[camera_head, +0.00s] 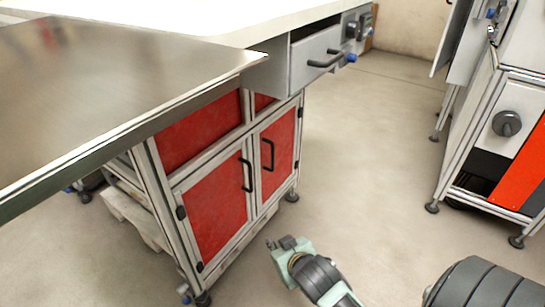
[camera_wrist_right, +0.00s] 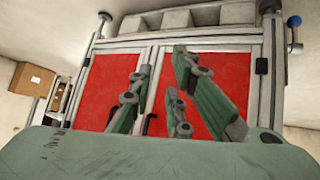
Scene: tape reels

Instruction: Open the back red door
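The cabinet under the workbench has two red doors side by side, both closed. The back red door (camera_head: 281,140) is the farther one, with a black vertical handle (camera_head: 267,155). The nearer red door (camera_head: 218,212) has its own black handle (camera_head: 246,174). My right gripper (camera_head: 284,243) is low in front of the cabinet, apart from the doors. In the right wrist view, which looks upside down, its green fingers (camera_wrist_right: 158,82) are spread and empty. There the back door (camera_wrist_right: 103,88) is on the left, partly hidden by a finger. My left gripper is not in view.
A metal worktop (camera_head: 110,80) overhangs the cabinet at left. A grey drawer (camera_head: 316,58) sits above the doors. Another framed unit (camera_head: 515,130) stands at right. The floor between them is clear. A pallet (camera_head: 130,212) lies beside the cabinet.

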